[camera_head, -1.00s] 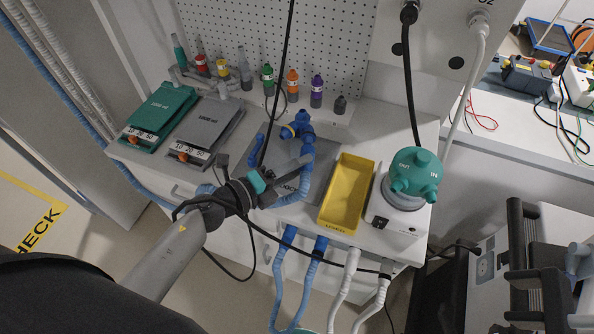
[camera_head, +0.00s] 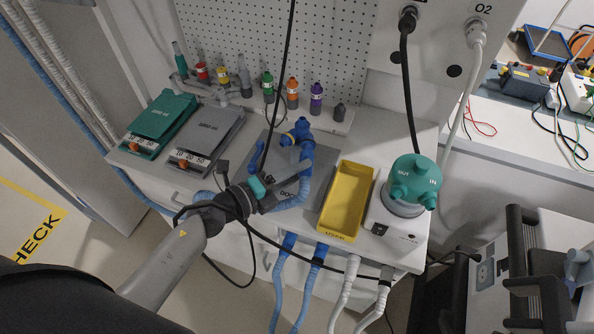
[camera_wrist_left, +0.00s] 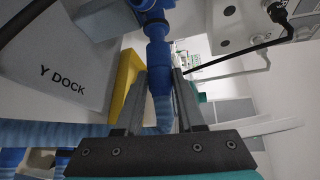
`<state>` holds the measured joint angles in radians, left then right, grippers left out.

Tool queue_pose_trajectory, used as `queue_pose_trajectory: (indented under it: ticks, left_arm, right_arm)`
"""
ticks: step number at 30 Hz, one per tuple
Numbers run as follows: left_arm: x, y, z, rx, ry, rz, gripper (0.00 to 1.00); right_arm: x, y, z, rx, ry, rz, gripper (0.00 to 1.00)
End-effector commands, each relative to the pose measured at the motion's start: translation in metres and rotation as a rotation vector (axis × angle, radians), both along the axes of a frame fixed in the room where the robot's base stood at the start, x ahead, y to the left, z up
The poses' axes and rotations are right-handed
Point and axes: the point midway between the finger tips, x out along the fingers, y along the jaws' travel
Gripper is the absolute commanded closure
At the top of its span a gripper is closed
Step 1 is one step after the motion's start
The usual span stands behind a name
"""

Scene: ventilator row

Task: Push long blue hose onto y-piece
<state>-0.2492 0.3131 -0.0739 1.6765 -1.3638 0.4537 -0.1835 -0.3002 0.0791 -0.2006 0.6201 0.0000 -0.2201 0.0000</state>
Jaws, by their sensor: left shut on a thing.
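The blue y-piece (camera_head: 299,131) stands on the grey dock plate at the middle of the bench. In the left wrist view its lower part (camera_wrist_left: 150,8) is at the top. A blue ribbed hose (camera_wrist_left: 163,112) with a smooth darker cuff (camera_wrist_left: 158,56) runs up to it between my fingers. The cuff meets the y-piece in that view; I cannot tell how far it is pushed on. My left gripper (camera_head: 303,164) is shut on the hose just below the y-piece. It also shows in the left wrist view (camera_wrist_left: 162,80). My right gripper is not in view.
A yellow tray (camera_head: 359,178) and a humidifier with a teal top (camera_head: 415,178) stand to the right. Green (camera_head: 158,116) and grey (camera_head: 205,140) test lungs lie to the left. Several hoses hang at the bench front, and a black cable crosses near my gripper.

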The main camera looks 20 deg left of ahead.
Motion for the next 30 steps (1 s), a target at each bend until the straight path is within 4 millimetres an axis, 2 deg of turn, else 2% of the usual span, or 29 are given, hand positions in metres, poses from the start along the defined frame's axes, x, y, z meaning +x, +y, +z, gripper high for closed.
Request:
queue_pose_trajectory:
  ticks: [30]
  left_arm:
    - [0.02, 0.005, 0.0, 0.0, -0.001, 0.0, 1.0]
  right_arm:
    - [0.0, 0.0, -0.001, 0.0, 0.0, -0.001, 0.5]
